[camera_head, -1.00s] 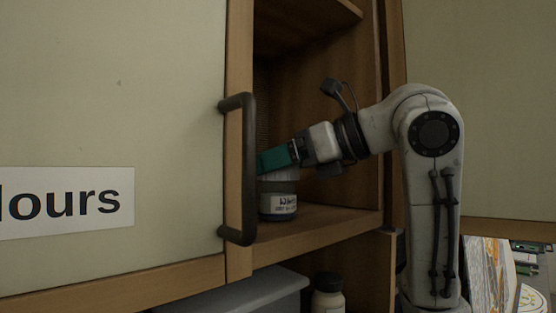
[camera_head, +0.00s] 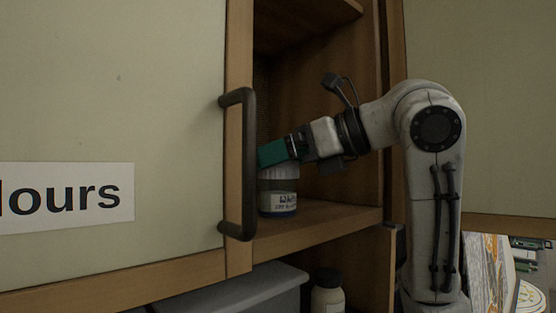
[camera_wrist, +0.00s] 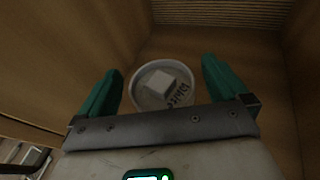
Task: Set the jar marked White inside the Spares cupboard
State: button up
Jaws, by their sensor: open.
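The jar marked White (camera_head: 279,203) stands upright on the shelf of an open cupboard (camera_head: 335,212). My gripper (camera_head: 273,154) is just above the lid in the head view. The green fingers (camera_wrist: 161,70) are open, one to each side of the jar, with gaps visible. No Spares sign is in view.
A pale door (camera_head: 110,90) with a dark handle (camera_head: 240,165) and a sign ending "lours" (camera_head: 68,199) fills the left. Below the shelf are a grey bin (camera_head: 240,290) and a bottle (camera_head: 327,295). A pale panel (camera_head: 490,110) stands at right.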

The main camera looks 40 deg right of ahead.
jog(key=b+v, duration=0.3)
jog(key=v, duration=0.9)
